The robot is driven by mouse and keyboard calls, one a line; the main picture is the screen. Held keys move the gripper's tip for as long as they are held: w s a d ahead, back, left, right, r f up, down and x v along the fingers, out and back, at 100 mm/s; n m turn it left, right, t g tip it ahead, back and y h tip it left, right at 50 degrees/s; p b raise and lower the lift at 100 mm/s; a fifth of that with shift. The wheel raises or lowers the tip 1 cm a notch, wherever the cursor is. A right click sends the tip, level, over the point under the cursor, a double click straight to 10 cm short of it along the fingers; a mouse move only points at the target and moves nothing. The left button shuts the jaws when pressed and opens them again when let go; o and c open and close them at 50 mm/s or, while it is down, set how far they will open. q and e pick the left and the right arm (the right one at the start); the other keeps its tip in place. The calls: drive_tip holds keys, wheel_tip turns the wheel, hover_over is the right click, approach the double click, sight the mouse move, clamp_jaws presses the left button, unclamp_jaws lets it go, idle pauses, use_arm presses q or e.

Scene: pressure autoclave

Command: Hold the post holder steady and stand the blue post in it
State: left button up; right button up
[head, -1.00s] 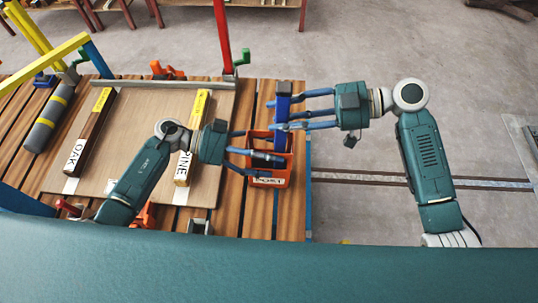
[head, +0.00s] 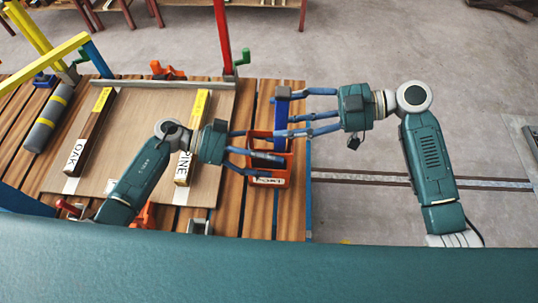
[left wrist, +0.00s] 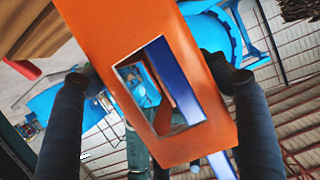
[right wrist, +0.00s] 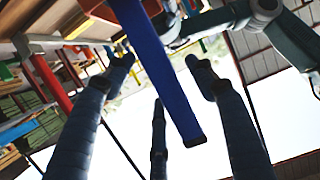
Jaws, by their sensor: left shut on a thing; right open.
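The orange post holder (head: 284,177) stands near the right edge of the slatted table in the head view. My left gripper (head: 246,151) is shut on it from the left, and the left wrist view shows its orange wall (left wrist: 185,60) between the fingers. The blue post (head: 282,112) runs from its grey end down to the holder. Blue also shows through the holder's window (left wrist: 170,75); how deep the post sits is hidden. My right gripper (head: 285,114) is open around the post. In the right wrist view the post (right wrist: 160,75) slants between the spread fingers, apparently untouched.
A wooden board (head: 140,130) lies left of the holder, carrying the OAK strip (head: 88,130) and PINE strip (head: 192,138). A red upright (head: 221,35) and a green clamp (head: 243,57) stand at the back.

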drive_tip(key=v, duration=1.1)
drive_tip(key=shift+r, duration=0.1)
use_arm(q)
drive_tip(key=o, duration=1.4)
drive_tip(key=shift+a, duration=0.1)
drive_tip(key=v, duration=1.2)
